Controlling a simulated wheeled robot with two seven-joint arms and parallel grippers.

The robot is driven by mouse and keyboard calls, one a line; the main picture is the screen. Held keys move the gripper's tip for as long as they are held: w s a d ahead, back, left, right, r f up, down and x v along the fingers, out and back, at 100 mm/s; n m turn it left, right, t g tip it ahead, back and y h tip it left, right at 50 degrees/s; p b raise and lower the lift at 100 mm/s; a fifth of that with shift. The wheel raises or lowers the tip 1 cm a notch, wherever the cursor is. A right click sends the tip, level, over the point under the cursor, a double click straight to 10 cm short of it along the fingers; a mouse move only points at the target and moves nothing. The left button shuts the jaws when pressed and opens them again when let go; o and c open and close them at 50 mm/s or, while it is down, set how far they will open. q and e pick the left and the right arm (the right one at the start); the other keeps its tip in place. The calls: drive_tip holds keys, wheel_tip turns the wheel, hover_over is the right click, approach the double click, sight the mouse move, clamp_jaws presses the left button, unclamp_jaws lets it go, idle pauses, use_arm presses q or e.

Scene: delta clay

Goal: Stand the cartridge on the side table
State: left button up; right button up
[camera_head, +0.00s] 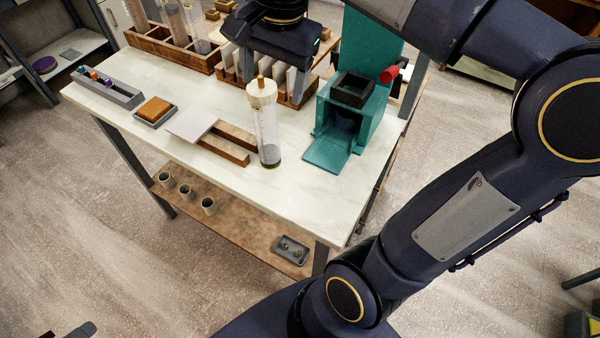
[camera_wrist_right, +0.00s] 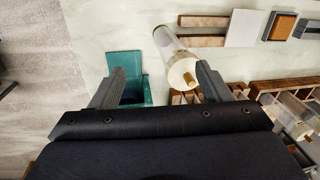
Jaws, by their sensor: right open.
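The cartridge (camera_head: 265,125), a clear tube with a cream cap, wooden knob and dark base, stands upright on the pale worktable. My right gripper (camera_head: 283,50) is open behind and above it in the head view, over the wooden racks. In the right wrist view the cartridge (camera_wrist_right: 174,55) lies beyond the open gripper (camera_wrist_right: 162,85), its cap beside the right-hand finger. I cannot tell whether they touch. A low table (camera_head: 85,45) with a purple disc stands at upper left; I cannot tell whether it is the side table. Dark tips (camera_head: 80,330) at lower left may be my left gripper.
A teal press (camera_head: 350,120) with a red knob stands right of the cartridge. A white plate (camera_head: 190,123) and wooden block (camera_head: 225,150) lie to its left. A wooden rack (camera_head: 180,48) holds similar tubes. Cups (camera_head: 208,205) stand on the lower shelf (camera_head: 240,225).

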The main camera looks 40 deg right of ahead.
drive_tip(key=s+a+f+n+t+y, duration=0.3)
drive_tip(key=s+f+n, duration=0.7)
drive_tip(key=f, duration=0.6)
drive_tip(key=shift+s+a+n+t, duration=0.2)
drive_tip(key=shift+s+n+t, duration=0.25)
drive_tip(key=shift+s, duration=0.6)
